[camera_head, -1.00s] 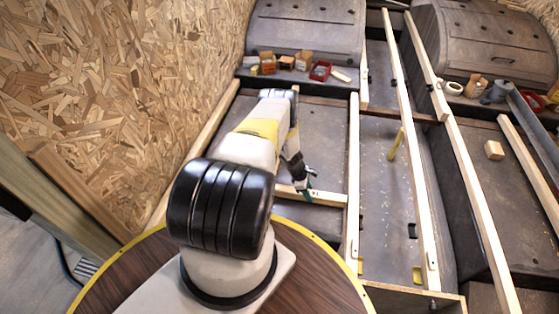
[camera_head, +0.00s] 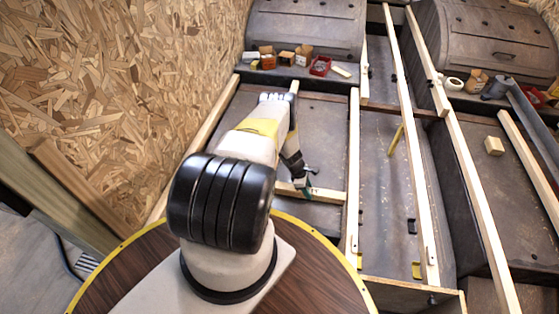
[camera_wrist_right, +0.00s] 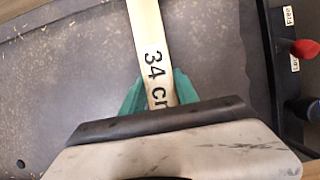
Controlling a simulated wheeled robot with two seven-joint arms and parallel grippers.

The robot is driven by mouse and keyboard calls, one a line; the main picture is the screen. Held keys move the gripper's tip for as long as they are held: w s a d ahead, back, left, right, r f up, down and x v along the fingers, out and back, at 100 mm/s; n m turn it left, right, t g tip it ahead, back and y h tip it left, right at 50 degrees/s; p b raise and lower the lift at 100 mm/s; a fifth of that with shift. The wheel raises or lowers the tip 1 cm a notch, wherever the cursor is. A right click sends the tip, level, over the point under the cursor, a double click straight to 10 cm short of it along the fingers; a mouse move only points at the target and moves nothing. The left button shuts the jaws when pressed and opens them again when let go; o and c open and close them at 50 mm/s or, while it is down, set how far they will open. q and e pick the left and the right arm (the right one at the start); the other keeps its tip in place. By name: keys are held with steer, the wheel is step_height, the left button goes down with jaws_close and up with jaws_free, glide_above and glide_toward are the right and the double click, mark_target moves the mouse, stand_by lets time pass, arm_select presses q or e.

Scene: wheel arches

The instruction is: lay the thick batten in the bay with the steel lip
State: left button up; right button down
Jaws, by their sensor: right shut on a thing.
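A pale wooden batten (camera_head: 328,196), marked 34 cm, lies crosswise in the left bay (camera_head: 322,135), its right end close to the long rail (camera_head: 353,160). My right gripper (camera_head: 305,188) is shut on this batten, its teal fingertips on either side. In the right wrist view the batten (camera_wrist_right: 147,30) runs up from between the fingers of the gripper (camera_wrist_right: 158,95). I cannot tell whether it touches the floor, whether it is the thick batten, or which bay has the steel lip. My left gripper is not in view.
Small boxes (camera_head: 287,57) and a red tray (camera_head: 320,66) stand at the back. Long pale rails (camera_head: 410,120) divide the bays. A yellow object (camera_head: 396,140) and a wooden block (camera_head: 494,146) lie to the right. A red knob (camera_wrist_right: 305,48) stands by the bay's edge.

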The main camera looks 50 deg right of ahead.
steer(key=c, duration=0.8)
jaws_free()
steer(key=shift+c, duration=0.2)
steer(key=v, duration=0.8)
steer(key=shift+f, duration=0.1)
